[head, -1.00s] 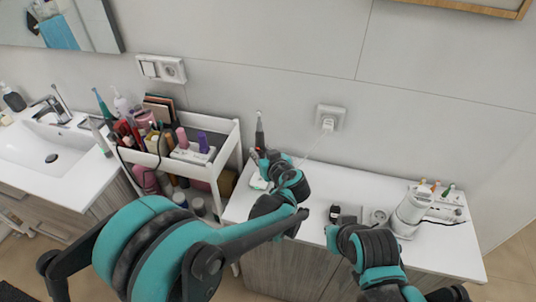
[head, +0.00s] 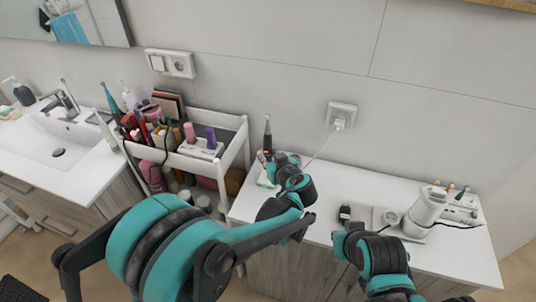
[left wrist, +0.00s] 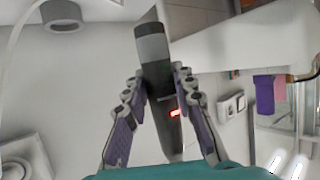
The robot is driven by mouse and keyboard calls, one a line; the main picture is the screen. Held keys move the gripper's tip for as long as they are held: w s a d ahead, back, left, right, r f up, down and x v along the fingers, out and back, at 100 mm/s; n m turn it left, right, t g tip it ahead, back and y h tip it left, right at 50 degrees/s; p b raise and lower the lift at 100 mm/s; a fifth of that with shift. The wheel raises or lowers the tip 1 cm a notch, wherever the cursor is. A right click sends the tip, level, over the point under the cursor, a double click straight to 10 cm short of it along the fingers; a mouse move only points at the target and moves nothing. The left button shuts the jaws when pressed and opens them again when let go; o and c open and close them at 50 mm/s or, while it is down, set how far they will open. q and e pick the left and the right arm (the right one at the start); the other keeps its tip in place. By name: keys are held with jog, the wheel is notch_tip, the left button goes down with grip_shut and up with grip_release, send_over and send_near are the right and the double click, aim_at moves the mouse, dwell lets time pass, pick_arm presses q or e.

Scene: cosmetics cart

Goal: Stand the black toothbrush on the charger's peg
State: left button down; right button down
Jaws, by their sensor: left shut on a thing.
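The black toothbrush (head: 267,136) stands nearly upright at the back of the white counter in the head view. My left gripper (head: 269,157) is shut on it. In the left wrist view the toothbrush (left wrist: 152,52) shows a grey band and a red light, between the purple-padded fingers of my left gripper (left wrist: 155,85). A small white piece with a green tint, probably the charger (head: 264,182), shows beside my left wrist. Its peg is hidden, so I cannot tell whether the toothbrush touches it. My right arm is over the counter's front edge; its fingers cannot be made out.
A white cart (head: 232,150) full of cosmetics stands left of the counter. A wall socket (head: 341,116) with a white plug and cord is behind. A small black item (head: 345,212) and a white device (head: 427,208) stand to the right. The back middle of the counter is clear.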

pick_arm(q)
jog(key=shift+f+b, duration=0.85)
jog(key=shift+f, duration=0.5)
jog(key=shift+f+b, duration=1.25)
dwell(0.7)
jog(key=c, duration=1.2)
grip_release()
jog(key=shift+o, duration=0.2)
jog(key=v, duration=0.7)
jog(key=shift+s, duration=0.3)
jog(key=shift+r, duration=0.1)
